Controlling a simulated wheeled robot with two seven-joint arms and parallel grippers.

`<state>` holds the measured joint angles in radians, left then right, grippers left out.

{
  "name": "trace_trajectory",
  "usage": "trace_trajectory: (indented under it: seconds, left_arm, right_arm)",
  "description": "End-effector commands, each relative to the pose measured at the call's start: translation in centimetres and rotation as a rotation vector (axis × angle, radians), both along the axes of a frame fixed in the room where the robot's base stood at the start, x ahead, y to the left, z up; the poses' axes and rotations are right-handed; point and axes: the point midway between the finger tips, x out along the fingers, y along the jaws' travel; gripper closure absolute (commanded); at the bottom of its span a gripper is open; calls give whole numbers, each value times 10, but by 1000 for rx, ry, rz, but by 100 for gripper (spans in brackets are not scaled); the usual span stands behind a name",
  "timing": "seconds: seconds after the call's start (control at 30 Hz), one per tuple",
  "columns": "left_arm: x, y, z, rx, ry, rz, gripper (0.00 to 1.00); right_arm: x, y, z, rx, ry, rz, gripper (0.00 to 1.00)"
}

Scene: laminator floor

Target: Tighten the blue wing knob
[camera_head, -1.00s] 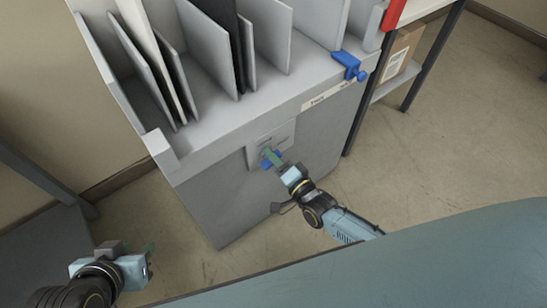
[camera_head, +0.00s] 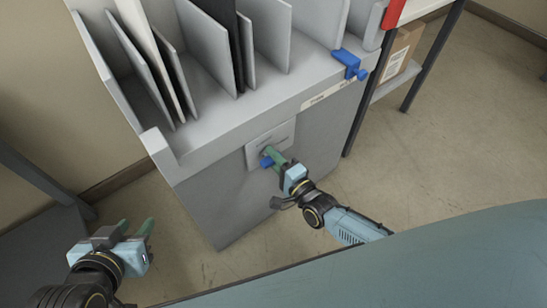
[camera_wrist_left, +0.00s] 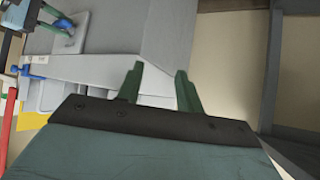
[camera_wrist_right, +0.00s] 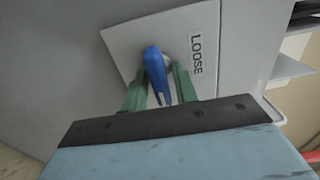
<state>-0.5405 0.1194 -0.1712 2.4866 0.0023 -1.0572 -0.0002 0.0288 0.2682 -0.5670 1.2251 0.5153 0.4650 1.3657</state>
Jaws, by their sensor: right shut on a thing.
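The blue wing knob (camera_head: 266,162) sits on a light square plate (camera_head: 257,151) on the front of the grey cabinet. My right gripper (camera_head: 272,155) is at the knob, with its green fingers pointing at the plate. In the right wrist view the knob's blue wing (camera_wrist_right: 157,75) stands between the two fingers (camera_wrist_right: 156,88), which are shut on it. A label reading LOOSE (camera_wrist_right: 196,54) is on the plate, right of the knob. My left gripper (camera_head: 139,230) is away at the lower left, empty, with its fingers apart; they also show in the left wrist view (camera_wrist_left: 157,80).
Upright panels (camera_head: 205,45) stand in the rack on top of the cabinet (camera_head: 240,205). A blue clamp (camera_head: 350,65) sits at its front right edge. A shelf with a cardboard box (camera_head: 402,50) is at the right. Open floor lies right of the cabinet.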

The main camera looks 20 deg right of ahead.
Motion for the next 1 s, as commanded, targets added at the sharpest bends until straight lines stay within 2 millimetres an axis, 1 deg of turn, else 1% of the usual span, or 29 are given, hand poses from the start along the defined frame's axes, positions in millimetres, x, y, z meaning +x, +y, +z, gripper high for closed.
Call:
trace_trajectory:
  seconds: [0.1, 0.13, 0.2, 0.47, 0.6, 0.77, 1.0]
  left_arm:
    - [0, 0, 0, 0, 0, 0, 64]
    - [0, 0, 0, 0, 0, 0, 64]
    - [0, 0, 0, 0, 0, 0, 64]
    - [0, 0, 0, 0, 2, -1, 64]
    - [-5, 2, -3, 9, 37, 3, 64]
    - [-24, 12, -16, 42, 170, 18, 64]
    - [-67, 29, -36, 100, 423, 42, 64]
  right_arm:
    - [-1, 0, -1, 0, 2, 0, 94]
    - [-1, 0, -1, 0, 2, 0, 70]
    - [-1, 0, -1, 0, 2, 0, 64]
    - [-1, 0, 0, 0, 1, 0, 64]
    - [-6, -3, 0, -2, 2, 0, 64]
    - [-23, -8, 1, -2, 2, 0, 64]
    - [-59, -21, 1, -1, 4, 0, 64]
